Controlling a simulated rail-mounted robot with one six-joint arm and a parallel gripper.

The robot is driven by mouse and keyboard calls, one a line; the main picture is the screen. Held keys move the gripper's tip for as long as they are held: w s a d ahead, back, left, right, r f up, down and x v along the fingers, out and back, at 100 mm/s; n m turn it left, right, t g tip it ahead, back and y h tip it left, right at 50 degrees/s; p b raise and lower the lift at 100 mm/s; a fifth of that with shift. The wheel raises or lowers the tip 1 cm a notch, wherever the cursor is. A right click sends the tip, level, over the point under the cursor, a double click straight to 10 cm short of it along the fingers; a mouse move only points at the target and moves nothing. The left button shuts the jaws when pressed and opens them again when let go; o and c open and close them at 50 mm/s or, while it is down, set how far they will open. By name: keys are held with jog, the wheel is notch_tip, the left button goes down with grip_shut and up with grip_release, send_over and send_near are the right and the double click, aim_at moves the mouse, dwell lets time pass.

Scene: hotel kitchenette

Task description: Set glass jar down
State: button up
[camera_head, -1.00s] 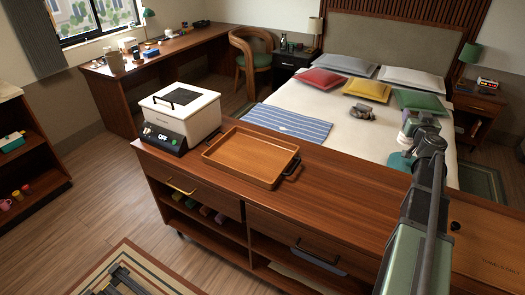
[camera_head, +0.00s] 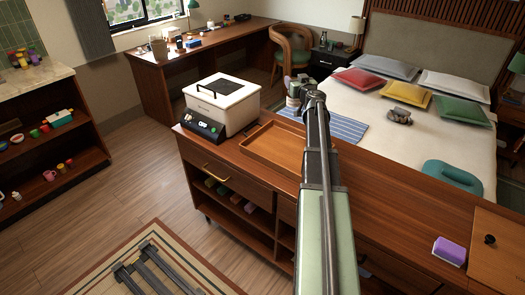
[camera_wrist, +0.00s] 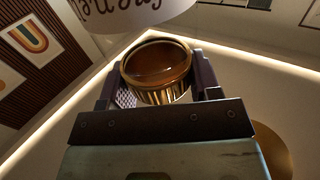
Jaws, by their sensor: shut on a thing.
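In the wrist view the glass jar (camera_wrist: 158,92), round and amber-brown with a ribbed side, sits between the two dark fingers of my gripper (camera_wrist: 157,78). My gripper is shut on it. In the head view my arm reaches over the wooden counter (camera_head: 395,215). Its end is near the back edge, by the wooden tray (camera_head: 262,150). My arm hides much of the tray's right side. I cannot clearly make out the jar or the fingertips there, so its height above the counter cannot be told.
A white cooker (camera_head: 222,103) stands left of the tray. A purple block (camera_head: 449,251) lies on the counter at right, beside a wooden board (camera_head: 497,255). The counter between my arm and the block is clear. A bed (camera_head: 400,150) lies behind the counter.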

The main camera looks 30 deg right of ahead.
notch_tip(320, 180, down, 20)
jog(key=b, duration=2)
jog(key=shift+f, duration=0.25)
jog(key=shift+s+r, duration=0.1)
jog(key=shift+r, duration=0.2)
grip_shut()
jog(key=shift+f, duration=0.15)
jog(key=o, duration=1.3)
grip_release()
jog(key=v, duration=0.7)
jog(key=shift+s, duration=0.25)
